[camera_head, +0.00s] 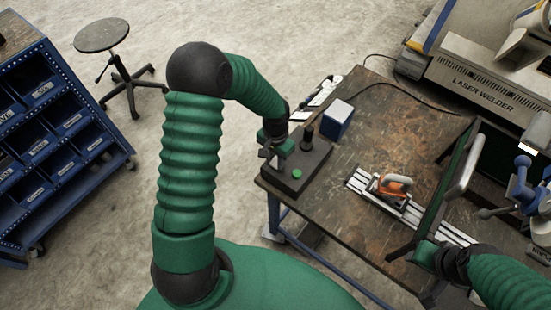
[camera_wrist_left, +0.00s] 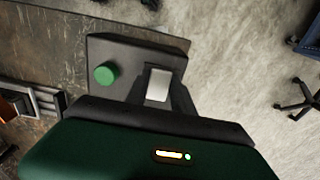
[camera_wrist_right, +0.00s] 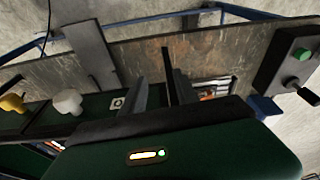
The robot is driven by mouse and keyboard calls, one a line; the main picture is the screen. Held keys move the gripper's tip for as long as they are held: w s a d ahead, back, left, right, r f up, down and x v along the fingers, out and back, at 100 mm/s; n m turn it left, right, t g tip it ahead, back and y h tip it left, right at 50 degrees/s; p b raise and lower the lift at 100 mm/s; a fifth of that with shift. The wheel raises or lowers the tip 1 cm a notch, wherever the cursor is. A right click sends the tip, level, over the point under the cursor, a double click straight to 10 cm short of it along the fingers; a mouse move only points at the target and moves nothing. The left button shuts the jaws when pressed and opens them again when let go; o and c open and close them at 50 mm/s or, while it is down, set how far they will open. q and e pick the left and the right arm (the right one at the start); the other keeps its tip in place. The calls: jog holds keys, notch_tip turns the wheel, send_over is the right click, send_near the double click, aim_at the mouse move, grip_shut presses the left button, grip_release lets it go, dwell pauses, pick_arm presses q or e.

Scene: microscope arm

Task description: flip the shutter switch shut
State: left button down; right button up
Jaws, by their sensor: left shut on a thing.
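A dark control box (camera_head: 290,183) with a green button (camera_head: 297,174) stands at the table's left corner. In the left wrist view, the box (camera_wrist_left: 125,50) carries the green button (camera_wrist_left: 106,74) and a silver switch lever (camera_wrist_left: 158,86). My left gripper (camera_head: 270,153) is over the box, shut on the lever, which shows between its fingers. My right gripper (camera_wrist_right: 155,68) is open and empty over the table's right part.
A blue-and-white box (camera_head: 337,118) stands behind the control box. An orange-handled clamp (camera_head: 392,187) sits on a metal rail (camera_head: 410,212). A dark green panel with a grey handle (camera_head: 465,167) stands near my right arm. The laser welder (camera_head: 485,82) is behind.

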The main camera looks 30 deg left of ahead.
pick_arm(q)
jog(key=shift+w+r+g+p, duration=0.15)
jog(key=shift+r+g+p, duration=0.1)
jog(key=shift+g+p, duration=0.45)
jog(key=shift+w+f+g+p, duration=0.1)
jog(key=shift+w+g+p, duration=0.1)
jog(key=shift+g+p, duration=0.25)
jog(key=shift+w+f+g, duration=0.1)
jog(key=shift+g, duration=0.35)
jog(key=shift+w+g, duration=0.1)
jog(key=shift+g, duration=0.2)
jog(key=shift+g+b, duration=0.3)
jog(key=shift+g, duration=0.1)
jog(key=c, duration=1.1)
grip_release()
